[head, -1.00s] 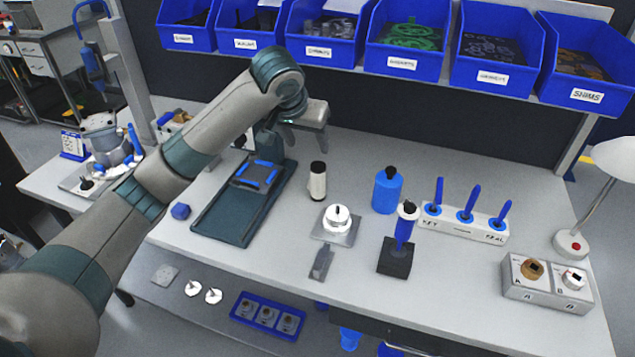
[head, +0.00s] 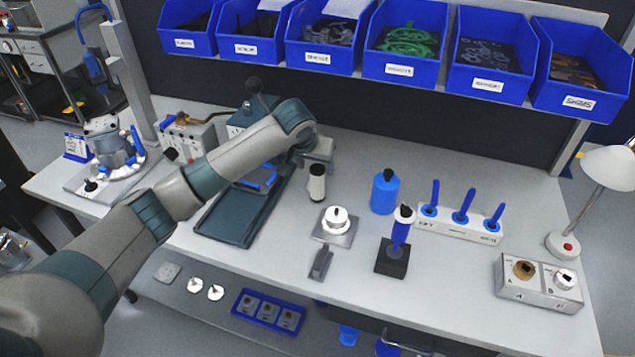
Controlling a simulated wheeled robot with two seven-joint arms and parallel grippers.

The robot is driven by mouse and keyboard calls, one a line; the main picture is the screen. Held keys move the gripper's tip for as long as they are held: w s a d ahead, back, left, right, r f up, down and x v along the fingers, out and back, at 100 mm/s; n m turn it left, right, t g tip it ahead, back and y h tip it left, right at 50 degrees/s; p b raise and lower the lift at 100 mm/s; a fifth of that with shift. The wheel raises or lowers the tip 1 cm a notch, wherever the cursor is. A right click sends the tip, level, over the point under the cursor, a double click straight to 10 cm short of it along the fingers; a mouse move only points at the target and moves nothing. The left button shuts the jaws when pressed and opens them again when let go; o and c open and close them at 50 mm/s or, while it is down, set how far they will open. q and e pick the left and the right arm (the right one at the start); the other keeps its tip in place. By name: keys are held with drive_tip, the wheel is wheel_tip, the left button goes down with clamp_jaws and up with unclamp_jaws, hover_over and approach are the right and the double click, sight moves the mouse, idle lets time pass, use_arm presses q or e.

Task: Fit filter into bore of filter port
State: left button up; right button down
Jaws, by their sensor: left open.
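A small pale cylinder with a dark top (head: 317,186), which looks like the filter, stands upright on the bench right of the green tray. My left gripper (head: 317,160) is open at the cylinder's top; its fingers are small here, and I cannot tell whether they touch it. I cannot tell for certain which part is the filter port. A grey block marked A and B (head: 540,289) at the right front has a brown ring at A and a white fitting at B. A white round part (head: 336,219) sits on a square metal plate. My right gripper is not in view.
The green tray (head: 230,228) lies under my left forearm. A blue bottle (head: 384,194), a blue-and-white tool in a black stand (head: 391,260) and a rack of blue-handled tools (head: 458,227) stand to the right. Blue bins (head: 401,72) hang behind.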

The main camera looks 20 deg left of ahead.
sight(317, 169)
use_arm(q)
drive_tip(key=shift+w+f+p, duration=0.25)
drive_tip(key=shift+f+p, duration=0.2)
drive_tip(key=shift+p, duration=0.1)
drive_tip(key=p+x, duration=0.1)
drive_tip(key=x, duration=0.2)
drive_tip(key=shift+w+f, duration=0.2)
drive_tip(key=shift+f, duration=0.35)
drive_tip(key=c, duration=1.2)
